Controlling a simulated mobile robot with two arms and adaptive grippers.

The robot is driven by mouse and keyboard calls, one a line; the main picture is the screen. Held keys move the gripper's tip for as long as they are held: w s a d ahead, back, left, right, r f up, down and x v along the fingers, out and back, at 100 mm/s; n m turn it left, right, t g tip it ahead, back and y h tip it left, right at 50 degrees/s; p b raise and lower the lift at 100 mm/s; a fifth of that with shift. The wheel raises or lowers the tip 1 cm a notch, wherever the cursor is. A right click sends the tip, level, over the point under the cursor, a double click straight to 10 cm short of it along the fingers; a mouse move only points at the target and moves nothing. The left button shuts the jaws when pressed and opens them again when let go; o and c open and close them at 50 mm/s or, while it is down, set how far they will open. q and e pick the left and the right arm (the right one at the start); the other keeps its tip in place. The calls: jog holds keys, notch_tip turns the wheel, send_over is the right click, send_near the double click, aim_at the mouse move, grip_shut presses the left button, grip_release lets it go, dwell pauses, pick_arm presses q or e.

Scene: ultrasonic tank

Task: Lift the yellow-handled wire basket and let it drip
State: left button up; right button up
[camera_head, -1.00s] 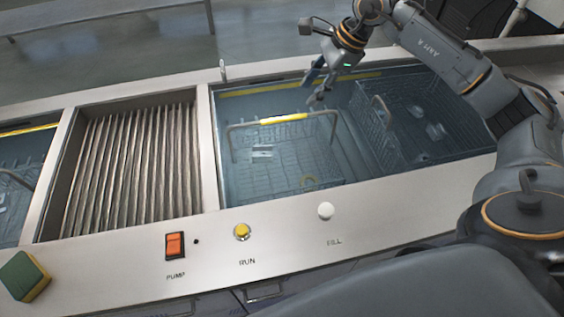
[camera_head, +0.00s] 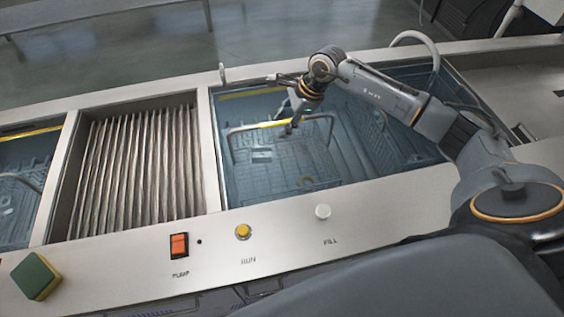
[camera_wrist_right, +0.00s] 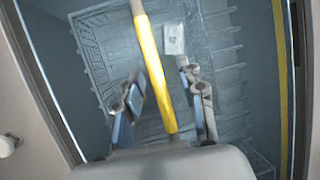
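The wire basket (camera_head: 262,172) sits in the tank, its handle frame standing up above the mesh. The handle's yellow grip (camera_head: 272,124) runs along the top bar. My right gripper (camera_head: 291,129) is at the right part of this grip. In the right wrist view, the yellow grip (camera_wrist_right: 153,72) passes between the two fingers of my right gripper (camera_wrist_right: 166,103). The fingers are apart, with a gap on each side of the grip. I cannot tell how far down they reach beside it. A small pale part lies in the basket (camera_head: 262,155). My left gripper is out of view.
The tank's steel rim (camera_head: 213,150) surrounds the basket. A second basket stands to the right, partly behind my arm. A ribbed drain section (camera_head: 130,170) lies left of the tank. The front panel holds a pump switch (camera_head: 179,246), buttons and a sponge (camera_head: 36,276).

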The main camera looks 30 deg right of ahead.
grip_shut()
jog(key=shift+w+r, duration=0.15)
jog(key=shift+r, duration=0.25)
notch_tip(320, 180, up, 22)
jog(key=p, duration=0.5)
jog(key=shift+r, duration=0.15)
dwell(1.0)
